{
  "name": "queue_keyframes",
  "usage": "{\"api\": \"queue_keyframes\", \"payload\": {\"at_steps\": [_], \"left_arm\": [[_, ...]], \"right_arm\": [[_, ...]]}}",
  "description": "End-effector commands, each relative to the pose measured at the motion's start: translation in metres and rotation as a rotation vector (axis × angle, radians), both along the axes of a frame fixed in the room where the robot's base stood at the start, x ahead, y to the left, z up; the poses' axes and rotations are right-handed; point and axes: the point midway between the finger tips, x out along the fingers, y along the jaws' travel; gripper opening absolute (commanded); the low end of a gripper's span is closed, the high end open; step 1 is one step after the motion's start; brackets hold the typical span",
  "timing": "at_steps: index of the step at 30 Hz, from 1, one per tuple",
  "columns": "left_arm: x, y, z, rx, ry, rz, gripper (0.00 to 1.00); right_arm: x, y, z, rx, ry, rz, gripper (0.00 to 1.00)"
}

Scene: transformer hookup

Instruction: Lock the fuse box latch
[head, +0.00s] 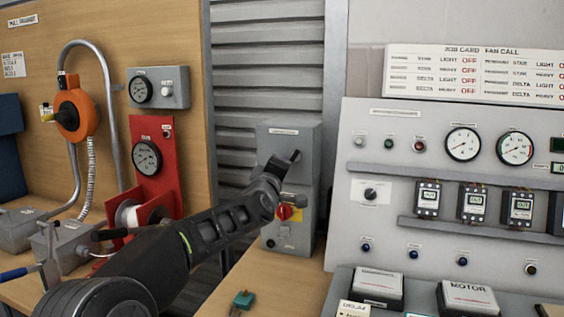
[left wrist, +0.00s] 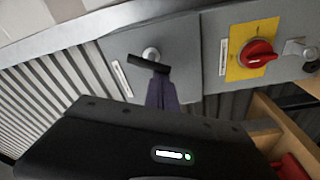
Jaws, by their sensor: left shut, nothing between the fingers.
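The grey fuse box (head: 308,185) stands upright at the back of the bench, in the middle of the head view. Its latch is a dark bar handle (left wrist: 148,63) on a round silver hub, seen on the grey door in the left wrist view. The bar lies nearly across the picture, its right end slightly lower. My left gripper (head: 284,165) is shut and empty in front of the door. Its fingertips (left wrist: 160,78) are at the bar's right end; I cannot tell whether they touch it. My right gripper is not in view.
A red rotary switch (left wrist: 258,55) on a yellow plate and a silver fitting (left wrist: 299,48) are beside the latch. A grey meter panel (head: 400,225) stands to the right. A red gauge plate (head: 152,172) is to the left. A teal-handled item (head: 243,299) lies on the bench.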

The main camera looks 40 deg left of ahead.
Motion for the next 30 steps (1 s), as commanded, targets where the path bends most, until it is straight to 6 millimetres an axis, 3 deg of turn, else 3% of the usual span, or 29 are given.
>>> {"api": "queue_keyframes", "payload": {"at_steps": [13, 30], "left_arm": [[0.002, -0.0057, -0.0083, -0.357, -0.113, -0.002, 0.0], [0.0027, -0.008, -0.0109, -0.353, -0.111, -0.002, 0.0]], "right_arm": [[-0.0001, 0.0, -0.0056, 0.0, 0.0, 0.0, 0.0], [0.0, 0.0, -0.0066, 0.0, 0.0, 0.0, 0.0]]}}
